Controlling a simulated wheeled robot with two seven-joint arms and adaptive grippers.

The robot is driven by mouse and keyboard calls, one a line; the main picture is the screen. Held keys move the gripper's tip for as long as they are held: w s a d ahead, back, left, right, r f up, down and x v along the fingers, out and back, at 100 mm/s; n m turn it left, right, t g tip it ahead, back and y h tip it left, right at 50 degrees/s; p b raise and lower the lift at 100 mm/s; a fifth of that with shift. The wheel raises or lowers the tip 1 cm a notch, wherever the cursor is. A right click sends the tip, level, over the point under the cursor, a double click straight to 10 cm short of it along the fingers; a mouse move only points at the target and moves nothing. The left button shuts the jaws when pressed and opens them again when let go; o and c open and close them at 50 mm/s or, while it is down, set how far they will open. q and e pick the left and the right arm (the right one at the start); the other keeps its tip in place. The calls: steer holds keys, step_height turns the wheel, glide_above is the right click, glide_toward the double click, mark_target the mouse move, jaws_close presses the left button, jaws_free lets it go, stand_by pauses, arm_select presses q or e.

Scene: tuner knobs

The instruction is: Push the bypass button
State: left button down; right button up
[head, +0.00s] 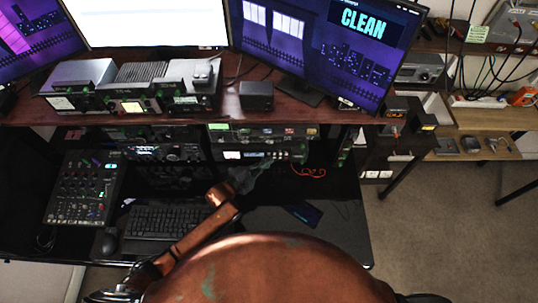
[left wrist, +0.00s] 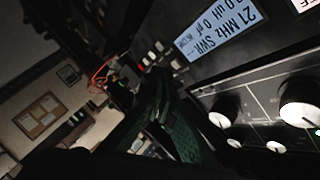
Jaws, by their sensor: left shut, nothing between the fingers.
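The tuner (head: 283,155) is a dark rack unit under the desk shelf, with a small lit display. In the left wrist view its black front panel (left wrist: 250,95) is close and tilted. It has a display (left wrist: 222,30) reading 21 MHz SWR, white-faced knobs (left wrist: 301,103) and a few small pale buttons (left wrist: 150,54) beside the display. I cannot read which one is the bypass button. My left gripper (head: 262,167) is shut and empty, reaching toward the tuner front. Its dark green fingers show in the left wrist view (left wrist: 160,88) near the buttons; I cannot tell whether they touch. My right gripper is not in view.
A keyboard (head: 160,220), a mixer (head: 82,188) and a phone-like dark slab (head: 303,214) lie on the lower desk. Shelf gear (head: 135,88) and monitors (head: 318,45) stand above. A red cable (head: 308,171) lies right of the tuner.

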arm_select(q)
steer(key=shift+w, duration=0.15)
steer(key=shift+w, duration=0.25)
steer(key=shift+w, duration=0.1)
stand_by(0.3)
steer(key=shift+s, duration=0.6)
steer(key=shift+s+r+p, duration=0.15)
steer(key=shift+s+p, duration=1)
steer(key=shift+s, duration=0.3)
steer(key=shift+s+p, duration=0.65)
steer(key=shift+s, duration=0.85)
